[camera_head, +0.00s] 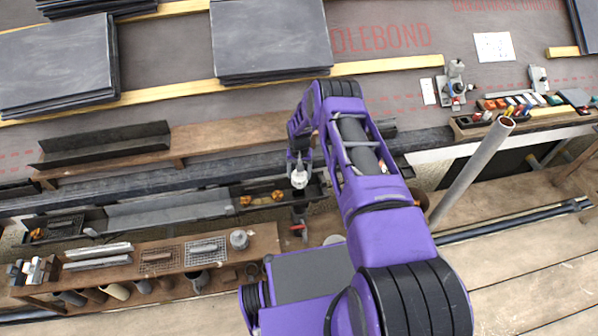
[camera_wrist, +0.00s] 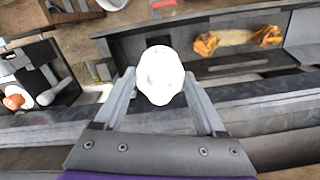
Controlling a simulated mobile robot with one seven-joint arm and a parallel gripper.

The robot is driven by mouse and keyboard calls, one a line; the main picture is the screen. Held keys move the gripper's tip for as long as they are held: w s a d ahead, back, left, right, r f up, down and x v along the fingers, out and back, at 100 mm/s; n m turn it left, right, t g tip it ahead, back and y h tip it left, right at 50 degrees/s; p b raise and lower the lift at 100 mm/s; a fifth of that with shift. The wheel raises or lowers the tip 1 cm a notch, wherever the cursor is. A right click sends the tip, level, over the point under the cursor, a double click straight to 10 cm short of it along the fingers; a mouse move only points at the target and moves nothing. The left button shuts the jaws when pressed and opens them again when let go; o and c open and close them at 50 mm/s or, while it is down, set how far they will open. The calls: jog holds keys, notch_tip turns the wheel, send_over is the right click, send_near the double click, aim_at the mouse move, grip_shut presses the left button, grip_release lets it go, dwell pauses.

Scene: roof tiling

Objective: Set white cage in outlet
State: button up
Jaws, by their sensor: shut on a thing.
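The white cage (camera_wrist: 160,75) is small and rounded, and my gripper (camera_wrist: 158,92) is shut on it, one finger on each side. In the head view the white cage (camera_head: 299,179) shows at the end of my purple arm, above the gutter line. In the wrist view a dark opening (camera_wrist: 159,42) shows in the floor of the dark gutter (camera_wrist: 125,48), just beyond the cage. It looks like the outlet, and the cage partly overlaps it in the picture. I cannot tell the height of the cage above the gutter.
An orange-brown clump (camera_wrist: 238,39) lies in the gutter right of the opening. A wooden bench (camera_head: 130,282) with metal guards and a tin stands at lower left. A grey pipe (camera_head: 470,172) stands tilted at right. Slate stacks (camera_head: 270,38) and a tool tray (camera_head: 525,108) lie on the roof.

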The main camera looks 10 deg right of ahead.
notch_tip(320, 180, down, 5)
jog(key=shift+r+b, duration=0.15)
jog(key=shift+b, duration=0.95)
jog(key=shift+f, duration=1.8)
jog(key=o, duration=1.3)
jog(key=shift+r+p, duration=2.9)
jog(key=shift+r, duration=1.55)
